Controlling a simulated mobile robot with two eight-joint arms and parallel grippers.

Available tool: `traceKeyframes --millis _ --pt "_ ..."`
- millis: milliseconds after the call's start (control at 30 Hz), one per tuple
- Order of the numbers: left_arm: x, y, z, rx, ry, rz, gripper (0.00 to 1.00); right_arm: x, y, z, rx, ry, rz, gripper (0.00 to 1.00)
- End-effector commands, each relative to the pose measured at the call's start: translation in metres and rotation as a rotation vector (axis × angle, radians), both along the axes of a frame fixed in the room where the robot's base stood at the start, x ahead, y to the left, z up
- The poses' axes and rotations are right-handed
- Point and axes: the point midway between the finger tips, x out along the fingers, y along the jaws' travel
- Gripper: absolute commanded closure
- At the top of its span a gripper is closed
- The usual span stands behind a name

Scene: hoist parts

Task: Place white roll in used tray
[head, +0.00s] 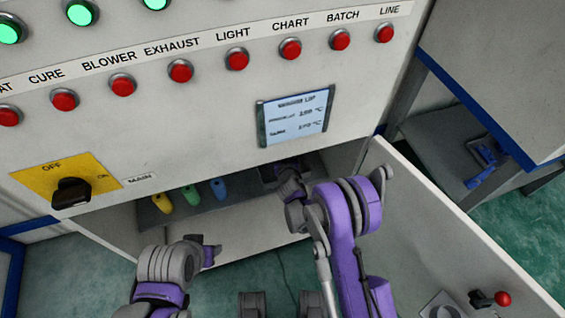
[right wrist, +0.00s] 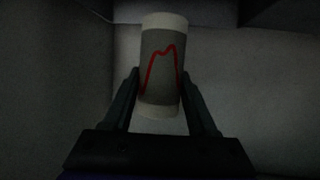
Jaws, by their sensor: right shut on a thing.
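The white roll (right wrist: 162,110) shows in the right wrist view, with white ends, a grey middle band and a red curved line. My right gripper (right wrist: 161,80) is shut on it, one finger on each side. In the head view my right gripper (head: 283,172) reaches into the dark open compartment under the panel, and the roll cannot be made out there. My left gripper (head: 212,252) is low in front of the cabinet, away from the roll; its jaws are too small to read. I cannot pick out the used tray in either view.
Yellow (head: 162,203), green (head: 190,194) and blue (head: 219,188) objects stand on the compartment's shelf. An open cabinet door (head: 440,225) stands right of my right arm. The panel above carries red buttons (head: 237,60), a main switch (head: 72,192) and a small display (head: 296,116).

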Motion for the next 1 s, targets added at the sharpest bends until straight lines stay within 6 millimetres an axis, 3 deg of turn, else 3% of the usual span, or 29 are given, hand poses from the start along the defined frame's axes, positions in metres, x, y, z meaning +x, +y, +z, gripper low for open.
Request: traceKeyframes --millis 33,267,500,867,900,1000 --pt "0.0 0.0 -0.004 0.0 0.001 0.0 0.5 0.0 0.0 -0.011 0.0 0.0 0.0 1.0" --pt "0.001 0.0 -0.008 0.0 0.003 0.0 0.5 0.0 0.0 -0.029 0.0 0.0 0.0 1.0" --pt "0.001 0.0 -0.016 0.0 0.006 0.0 0.5 0.0 0.0 -0.06 -0.001 0.0 0.0 1.0" --pt "0.001 0.0 -0.018 0.0 0.006 0.0 0.5 0.0 0.0 -0.063 -0.001 0.0 0.0 1.0" --pt "0.001 0.0 -0.018 0.0 0.006 0.0 0.5 0.0 -0.001 -0.063 0.0 0.0 0.0 0.38" --pt "0.001 0.0 -0.018 0.0 0.006 0.0 0.5 0.0 -0.001 -0.062 0.0 0.0 0.0 0.2"
